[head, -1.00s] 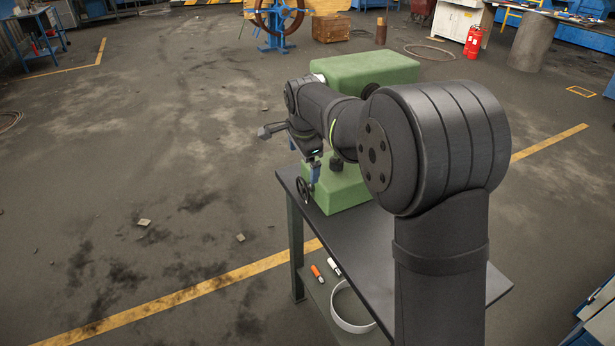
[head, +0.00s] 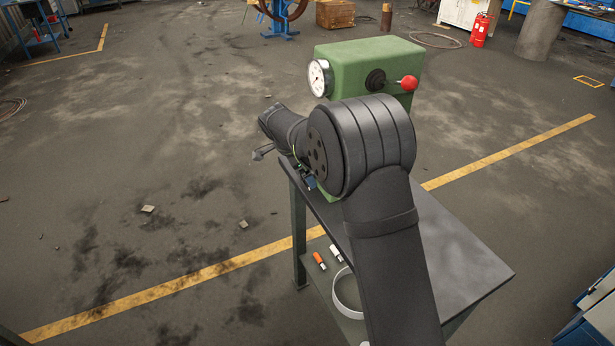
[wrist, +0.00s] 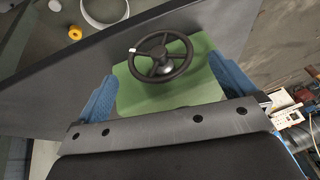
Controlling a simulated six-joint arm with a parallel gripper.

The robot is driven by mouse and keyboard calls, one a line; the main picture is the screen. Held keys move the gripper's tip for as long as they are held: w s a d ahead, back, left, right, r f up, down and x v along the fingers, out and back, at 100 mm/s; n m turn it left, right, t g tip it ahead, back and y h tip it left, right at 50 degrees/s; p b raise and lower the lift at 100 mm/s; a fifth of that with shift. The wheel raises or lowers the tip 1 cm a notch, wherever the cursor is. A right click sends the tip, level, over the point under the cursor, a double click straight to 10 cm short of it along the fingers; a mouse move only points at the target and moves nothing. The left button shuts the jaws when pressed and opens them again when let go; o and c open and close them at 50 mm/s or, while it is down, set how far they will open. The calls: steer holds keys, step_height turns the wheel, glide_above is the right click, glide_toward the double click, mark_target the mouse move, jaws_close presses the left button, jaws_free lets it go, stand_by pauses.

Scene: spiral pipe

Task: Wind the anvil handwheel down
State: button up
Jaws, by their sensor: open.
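I see no finger touching the wheel, but cannot tell the depth gap. In the head view my arm hides the handwheel and most of the gripper. The green tester head (head: 365,62) rises behind my arm.
The tester head carries a white dial (head: 319,78) and a red-knobbed lever (head: 408,83). The dark bench top (head: 455,265) is clear at right. Open floor lies left.

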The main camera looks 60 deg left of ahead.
steer(key=x, duration=0.6)
steer(key=c, duration=0.9)
steer(key=shift+c, duration=0.2)
steer(key=shift+h, duration=0.3)
steer(key=shift+n+h, duration=0.3)
steer(key=shift+h, duration=0.8)
steer(key=shift+n+h, duration=0.3)
steer(key=shift+h, duration=1.2)
